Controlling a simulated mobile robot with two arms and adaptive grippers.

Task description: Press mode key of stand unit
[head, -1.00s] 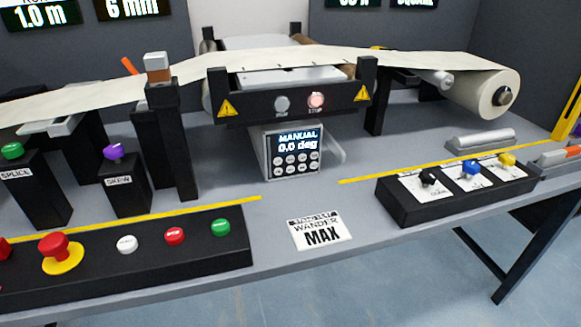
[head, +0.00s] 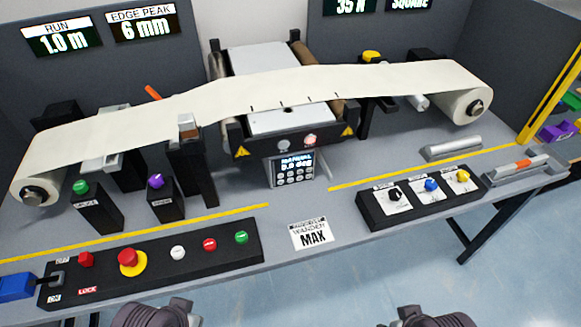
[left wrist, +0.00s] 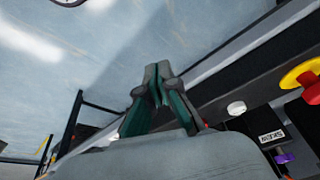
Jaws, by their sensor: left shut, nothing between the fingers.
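The stand unit (head: 291,171) is a small grey box at the middle of the bench, under the roller frame. Its display reads MANUAL, with a value in degrees below that is blurred now. Under the display are rows of small round keys; their labels are too small to read, so I cannot tell which is the mode key. My left gripper (left wrist: 158,75) is shut and empty in the left wrist view, with floor behind it and the bench edge to its right. It is not seen at the stand unit. My right gripper is not in view.
A black button panel (head: 205,262) lies at front left, with a red mushroom button (head: 129,259). A knob panel (head: 375,213) lies at front right. A white WANDER MAX card (head: 313,235) lies between them. A cream web (head: 270,88) crosses above the stand unit. Posts (head: 193,175) stand to its left.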

